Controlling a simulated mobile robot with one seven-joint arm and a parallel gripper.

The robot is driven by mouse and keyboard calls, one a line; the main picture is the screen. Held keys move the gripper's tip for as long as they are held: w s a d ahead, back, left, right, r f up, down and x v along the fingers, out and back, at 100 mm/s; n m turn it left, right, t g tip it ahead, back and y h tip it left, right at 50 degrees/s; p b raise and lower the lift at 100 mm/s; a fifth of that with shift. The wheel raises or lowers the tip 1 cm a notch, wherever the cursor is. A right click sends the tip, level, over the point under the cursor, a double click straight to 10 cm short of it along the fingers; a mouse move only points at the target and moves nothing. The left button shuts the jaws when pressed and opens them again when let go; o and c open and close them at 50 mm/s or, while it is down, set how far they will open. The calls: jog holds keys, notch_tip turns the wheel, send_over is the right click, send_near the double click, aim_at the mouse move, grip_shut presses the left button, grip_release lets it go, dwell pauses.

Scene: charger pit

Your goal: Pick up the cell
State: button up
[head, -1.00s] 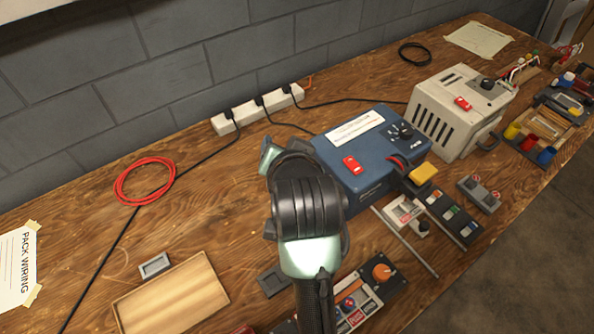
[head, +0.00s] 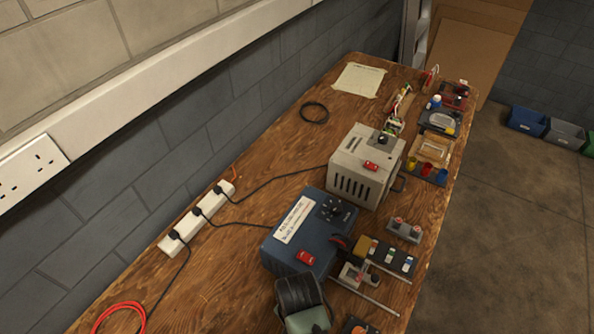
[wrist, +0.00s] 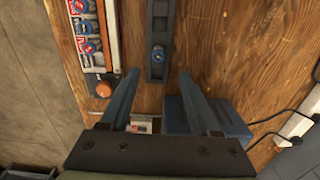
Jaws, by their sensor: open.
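In the wrist view, a small round blue-topped piece (wrist: 158,54) sits in a long dark grey holder (wrist: 159,20) on the wooden bench. It may be the cell seen end-on, but it is too small to be sure. My gripper (wrist: 159,74) is open and empty, with its two blue fingers apart. In the picture the piece lies between and slightly beyond the fingertips; the height gap cannot be told.
Left of the fingers in the wrist view is a panel with an orange knob (wrist: 103,90) and several blue-topped pieces. A blue charger box (head: 310,235) and a grey unit (head: 365,165) stand on the bench (head: 250,170). A white power strip (head: 195,220) runs along the wall.

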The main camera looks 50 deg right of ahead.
notch_tip(320, 180, down, 4)
jog(key=shift+r, duration=0.1)
jog(key=shift+s+f, duration=0.2)
jog(key=shift+f, duration=2.35)
grip_shut()
